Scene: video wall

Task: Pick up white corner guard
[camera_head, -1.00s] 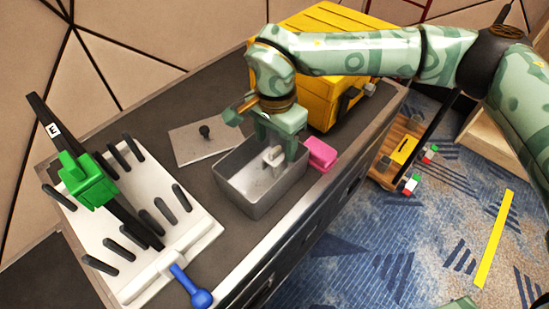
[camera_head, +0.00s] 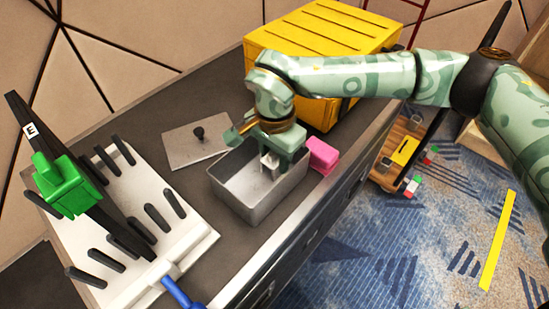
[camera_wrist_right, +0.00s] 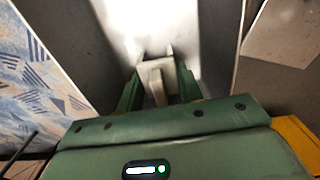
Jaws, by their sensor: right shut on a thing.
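The white corner guard (camera_head: 270,163) is a small pale piece at the grey metal bin (camera_head: 247,206), low inside its far right end. My right gripper (camera_head: 275,153) reaches down into the bin from above and is shut on the guard. In the right wrist view the guard (camera_wrist_right: 158,78) sits between the two green fingers of the gripper (camera_wrist_right: 158,93). The fingers hide its sides. My left gripper does not show in these views.
A flat grey lid with a black knob (camera_head: 198,141) lies left of the bin. A pink block (camera_head: 322,155) sits right of it. A yellow case (camera_head: 325,35) stands behind. A white rack with black pegs (camera_head: 190,240) and a green clamp (camera_head: 62,185) is at left.

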